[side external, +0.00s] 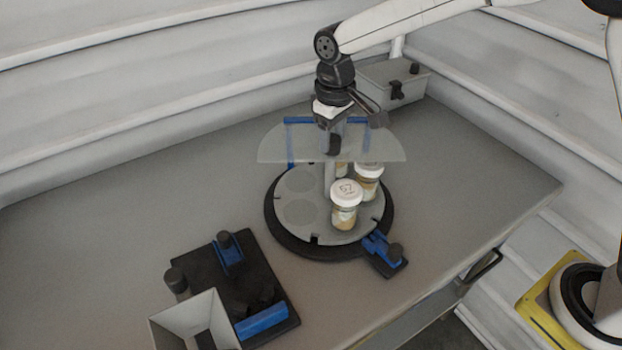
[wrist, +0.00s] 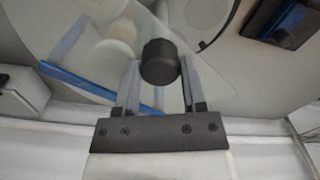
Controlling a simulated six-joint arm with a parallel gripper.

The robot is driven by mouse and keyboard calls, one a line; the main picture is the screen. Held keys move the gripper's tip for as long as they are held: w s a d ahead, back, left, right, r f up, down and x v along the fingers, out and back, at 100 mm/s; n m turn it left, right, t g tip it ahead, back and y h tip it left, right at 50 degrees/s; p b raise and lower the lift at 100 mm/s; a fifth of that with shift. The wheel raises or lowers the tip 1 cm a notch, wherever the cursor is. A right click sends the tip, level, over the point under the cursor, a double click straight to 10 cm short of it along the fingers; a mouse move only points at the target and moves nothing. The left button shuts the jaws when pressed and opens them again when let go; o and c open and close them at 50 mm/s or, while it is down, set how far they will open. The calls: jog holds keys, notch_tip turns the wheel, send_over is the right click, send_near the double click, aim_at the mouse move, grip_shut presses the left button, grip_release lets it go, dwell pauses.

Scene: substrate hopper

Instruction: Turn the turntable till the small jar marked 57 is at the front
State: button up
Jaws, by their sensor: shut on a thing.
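The turntable (side external: 318,226) is a round grey plate with recesses and a black rim, in the middle of the bench. A small white-lidded jar (side external: 346,206) whose lid reads 57 stands upright at its front right. Another white-lidded jar (side external: 368,183) is just behind it, and part of a further one shows near the post. A clear half-round cover (side external: 280,147) sits above the back of the turntable. My gripper (side external: 334,138) is over it, shut on a dark round knob (wrist: 160,60), which shows between both fingers in the wrist view.
A blue and black latch (side external: 382,250) is at the turntable's front right edge. A black fixture (side external: 206,262) with blue parts and an open grey hopper (side external: 192,312) stand at front left. A grey box (side external: 396,82) is at the back. The left bench is clear.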

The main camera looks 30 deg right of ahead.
jog(key=shift+m, duration=1.8)
jog(key=o, duration=0.9)
jog(key=shift+r, duration=3.5)
